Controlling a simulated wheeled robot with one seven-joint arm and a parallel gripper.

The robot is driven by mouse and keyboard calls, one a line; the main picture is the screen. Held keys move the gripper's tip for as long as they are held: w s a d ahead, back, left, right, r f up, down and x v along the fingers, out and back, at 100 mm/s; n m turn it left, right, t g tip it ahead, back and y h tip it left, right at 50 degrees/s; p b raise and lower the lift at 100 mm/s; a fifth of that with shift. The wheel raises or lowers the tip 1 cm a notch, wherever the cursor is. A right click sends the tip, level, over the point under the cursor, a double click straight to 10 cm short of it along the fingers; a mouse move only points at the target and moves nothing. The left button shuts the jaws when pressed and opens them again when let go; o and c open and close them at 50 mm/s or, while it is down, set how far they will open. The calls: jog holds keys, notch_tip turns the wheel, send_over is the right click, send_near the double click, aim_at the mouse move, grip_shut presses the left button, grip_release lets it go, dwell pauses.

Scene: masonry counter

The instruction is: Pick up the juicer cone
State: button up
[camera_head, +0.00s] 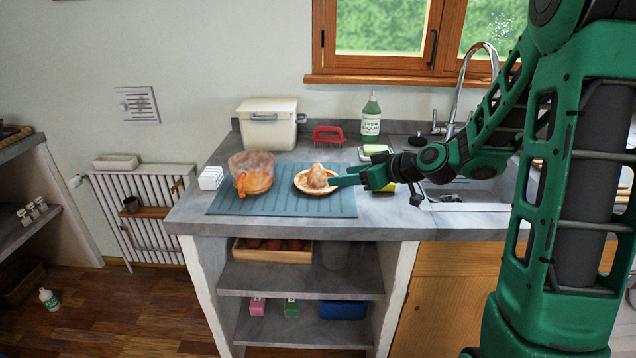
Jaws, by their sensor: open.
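The juicer cone (318,176) looks like a pale orange, pointed piece. It sits on a round, shallow orange dish (301,187) on the blue-green ribbed mat (280,205). My gripper (340,179) comes in from the right, low over the counter. Its green fingertips are at the right side of the cone and dish. It is open, with nothing seen held in it. I cannot tell whether the fingers touch the cone or the dish. The fingers hide part of the dish's right rim.
A clear orange-tinted jug (252,172) stands left of the dish, beside a white rack (211,178). Behind are a white bin (268,125), a red-handled item (328,134) and a green soap bottle (371,118). The mat's front is clear.

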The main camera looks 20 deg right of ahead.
aim_at(322, 172)
jog(key=shift+w+a+r+t+y, duration=0.1)
jog(key=shift+w+r+t+y, duration=0.1)
jog(key=shift+w, duration=0.25)
jog(key=shift+w+r+t+y, duration=0.1)
jog(key=shift+w+t, duration=0.1)
jog(key=shift+w, duration=0.2)
jog(key=shift+w+a, duration=0.2)
jog(key=shift+w, duration=0.1)
jog(key=x, duration=0.5)
jog(key=shift+d, duration=0.1)
jog(key=shift+x, duration=2.55)
jog(key=shift+s+f, duration=0.1)
jog(key=shift+f, duration=0.05)
jog(key=c, duration=1.1)
